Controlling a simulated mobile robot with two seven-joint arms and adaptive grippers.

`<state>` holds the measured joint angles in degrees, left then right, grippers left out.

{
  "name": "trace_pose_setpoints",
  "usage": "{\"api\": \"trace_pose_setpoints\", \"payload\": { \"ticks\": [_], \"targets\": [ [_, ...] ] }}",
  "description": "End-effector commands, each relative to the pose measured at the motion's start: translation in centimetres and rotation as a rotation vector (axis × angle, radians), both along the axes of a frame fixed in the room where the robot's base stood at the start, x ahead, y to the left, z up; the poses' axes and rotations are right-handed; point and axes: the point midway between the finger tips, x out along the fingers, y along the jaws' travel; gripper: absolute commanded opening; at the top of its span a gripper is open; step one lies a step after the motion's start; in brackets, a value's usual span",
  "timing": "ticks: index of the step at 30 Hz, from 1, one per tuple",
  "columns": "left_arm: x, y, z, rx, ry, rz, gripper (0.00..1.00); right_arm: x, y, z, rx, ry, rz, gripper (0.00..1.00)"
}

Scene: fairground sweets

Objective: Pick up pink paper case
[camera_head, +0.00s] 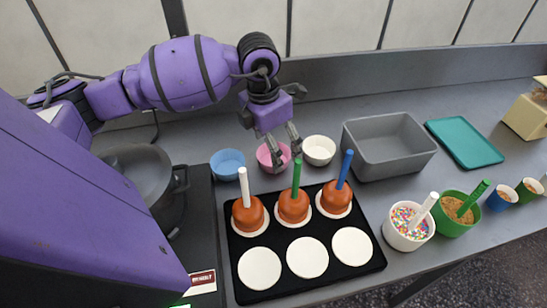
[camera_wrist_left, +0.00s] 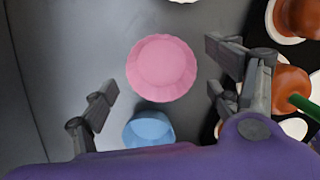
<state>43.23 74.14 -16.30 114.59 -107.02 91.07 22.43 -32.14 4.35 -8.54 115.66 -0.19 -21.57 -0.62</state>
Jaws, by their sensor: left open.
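The pink paper case (camera_head: 264,158) stands on the grey counter between a blue paper case (camera_head: 228,163) and a white paper case (camera_head: 319,150). My left gripper (camera_head: 286,154) is open and empty, pointing down above the pink case and partly covering its right side in the head view. In the left wrist view the pink case (camera_wrist_left: 161,68) shows whole and empty, in the gap between the spread fingers (camera_wrist_left: 161,90) and apart from both. The blue case (camera_wrist_left: 148,129) lies nearer the wrist, partly hidden by it. My right gripper is not in view.
A black tray (camera_head: 282,236) in front holds three upright toffee apples with sticks on white discs. A grey bin (camera_head: 388,146) and teal board (camera_head: 463,142) lie right, topping tubs (camera_head: 408,228) at front right. A dark pot (camera_head: 143,180) stands left.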

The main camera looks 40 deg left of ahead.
Motion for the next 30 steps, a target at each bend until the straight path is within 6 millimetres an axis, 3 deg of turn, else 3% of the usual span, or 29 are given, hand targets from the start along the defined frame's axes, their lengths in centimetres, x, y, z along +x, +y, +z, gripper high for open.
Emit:
{"api": "trace_pose_setpoints", "payload": {
  "ticks": [6, 14, 22, 30],
  "targets": [
    [0.2, -0.2, -2.7, -0.002, 0.001, 0.0, 0.82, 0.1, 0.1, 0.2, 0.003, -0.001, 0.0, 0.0],
    [0.3, -0.1, -3.1, 0.001, 0.0, 0.0, 0.82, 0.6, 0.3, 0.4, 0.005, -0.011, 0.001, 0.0],
    [0.3, -0.1, -3.1, 0.0, 0.0, 0.0, 0.48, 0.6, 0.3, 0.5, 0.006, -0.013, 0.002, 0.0],
    [0.3, -0.1, -3.1, 0.0, 0.0, 0.0, 0.47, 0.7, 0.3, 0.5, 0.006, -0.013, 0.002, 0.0]
  ]
}}
